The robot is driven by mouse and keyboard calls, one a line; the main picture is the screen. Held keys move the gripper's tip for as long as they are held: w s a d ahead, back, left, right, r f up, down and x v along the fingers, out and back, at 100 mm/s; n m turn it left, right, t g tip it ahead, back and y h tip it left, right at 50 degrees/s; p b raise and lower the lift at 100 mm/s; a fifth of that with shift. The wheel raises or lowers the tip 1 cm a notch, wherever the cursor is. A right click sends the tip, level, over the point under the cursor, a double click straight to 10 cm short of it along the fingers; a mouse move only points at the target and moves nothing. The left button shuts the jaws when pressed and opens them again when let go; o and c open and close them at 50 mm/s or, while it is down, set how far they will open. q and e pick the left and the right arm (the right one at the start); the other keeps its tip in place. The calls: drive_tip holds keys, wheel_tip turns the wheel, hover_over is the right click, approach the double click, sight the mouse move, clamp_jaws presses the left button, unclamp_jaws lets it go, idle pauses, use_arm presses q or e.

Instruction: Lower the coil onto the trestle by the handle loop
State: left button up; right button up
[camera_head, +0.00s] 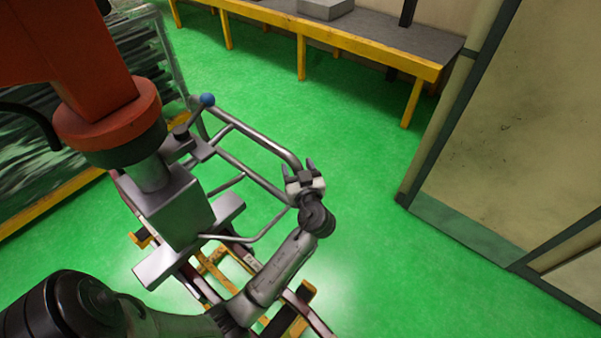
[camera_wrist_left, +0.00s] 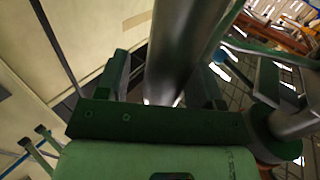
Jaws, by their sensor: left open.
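The grey tubular handle loop (camera_head: 258,148) sticks out from a lifting device with a grey box body (camera_head: 178,207) under an orange arm. My left gripper (camera_head: 297,168) is at the far right corner of the loop. Its jaws are open, with a finger on either side of the tube; in the left wrist view, the thick tube (camera_wrist_left: 183,50) runs between the fingers. Contact cannot be told. Dark red bars, seemingly the coil (camera_head: 312,317), show below the device, partly hidden by it and my arm. The yellow trestle (camera_head: 226,268) shows beneath them. My right gripper is not in view.
A blue ball knob (camera_head: 207,99) tops a lever by the loop. A grey bench with a yellow frame (camera_head: 345,42) stands at the back. A beige panel wall (camera_head: 500,130) stands at right. Green floor between them is clear.

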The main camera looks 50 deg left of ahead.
use_arm(q)
drive_tip(key=shift+w+a, duration=0.15)
drive_tip(key=shift+a, duration=0.1)
drive_tip(key=shift+c, duration=0.2)
clamp_jaws()
idle(0.3)
idle(0.8)
idle(1.4)
